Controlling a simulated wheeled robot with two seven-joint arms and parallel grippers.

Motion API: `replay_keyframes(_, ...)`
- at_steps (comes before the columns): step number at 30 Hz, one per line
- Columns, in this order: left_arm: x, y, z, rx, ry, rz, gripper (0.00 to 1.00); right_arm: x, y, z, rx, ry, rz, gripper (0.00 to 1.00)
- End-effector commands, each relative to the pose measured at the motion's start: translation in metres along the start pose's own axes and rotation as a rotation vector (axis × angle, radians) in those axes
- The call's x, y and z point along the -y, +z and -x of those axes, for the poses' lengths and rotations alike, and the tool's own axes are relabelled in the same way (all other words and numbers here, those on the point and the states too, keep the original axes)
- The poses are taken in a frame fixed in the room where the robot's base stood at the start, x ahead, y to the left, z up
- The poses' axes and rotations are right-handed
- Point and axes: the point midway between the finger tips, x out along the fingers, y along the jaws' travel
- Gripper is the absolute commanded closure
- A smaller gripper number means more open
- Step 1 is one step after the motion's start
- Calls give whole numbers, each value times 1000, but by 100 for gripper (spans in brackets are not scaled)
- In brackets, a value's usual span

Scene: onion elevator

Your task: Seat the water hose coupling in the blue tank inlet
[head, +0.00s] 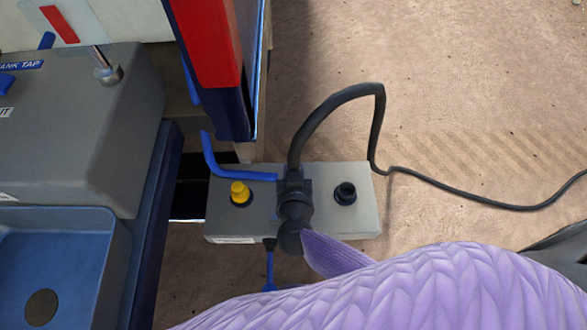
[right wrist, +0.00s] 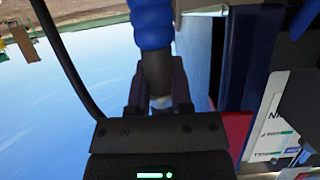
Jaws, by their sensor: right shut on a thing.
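My right gripper (head: 293,184), on the purple-sleeved arm, is over the middle of a grey box and hides part of its top. In the right wrist view its fingers (right wrist: 157,84) are shut on the dark coupling (right wrist: 156,66), which joins a ribbed blue hose (right wrist: 151,24). In the head view a bent blue tube (head: 238,174) reaches the gripper from the left; I cannot tell if it is the same hose. The grey box (head: 222,213) has a yellow fitting (head: 240,192) and a black fitting (head: 345,193). I cannot make out a blue tank inlet. My left gripper is out of view.
A black cable (head: 378,125) loops up from behind the gripper and runs right over the ground. A red and blue post (head: 215,60) stands just behind the box. A grey tap unit (head: 75,130) and blue basin (head: 100,260) are at left. Open ground lies right.

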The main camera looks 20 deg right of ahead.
Motion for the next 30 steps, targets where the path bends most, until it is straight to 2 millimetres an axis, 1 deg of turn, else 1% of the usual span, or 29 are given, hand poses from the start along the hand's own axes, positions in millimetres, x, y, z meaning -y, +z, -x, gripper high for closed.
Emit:
replay_keyframes(1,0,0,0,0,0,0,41,0,0,0,0,0,0,72)
replay_keyframes(2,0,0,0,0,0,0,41,0,0,0,0,0,0,65)
replay_keyframes(3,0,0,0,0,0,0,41,0,0,0,0,0,0,57)
replay_keyframes(5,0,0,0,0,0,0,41,0,0,0,0,0,0,44)
replay_keyframes(6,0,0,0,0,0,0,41,0,0,0,0,0,0,36)
replay_keyframes(7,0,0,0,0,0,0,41,0,0,0,0,0,0,33)
replay_keyframes(15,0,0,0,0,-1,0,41,0,0,1,1,0,0,33)
replay_keyframes(17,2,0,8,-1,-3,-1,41,0,-2,11,4,0,-1,33)
replay_keyframes(21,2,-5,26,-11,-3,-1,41,0,-4,46,4,-1,-1,33)
replay_keyframes(24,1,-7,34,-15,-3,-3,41,0,-4,69,4,0,0,33)
replay_keyframes(27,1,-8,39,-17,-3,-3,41,0,-2,87,3,0,0,33)
replay_keyframes(30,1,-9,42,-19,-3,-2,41,0,-1,97,2,1,0,33)
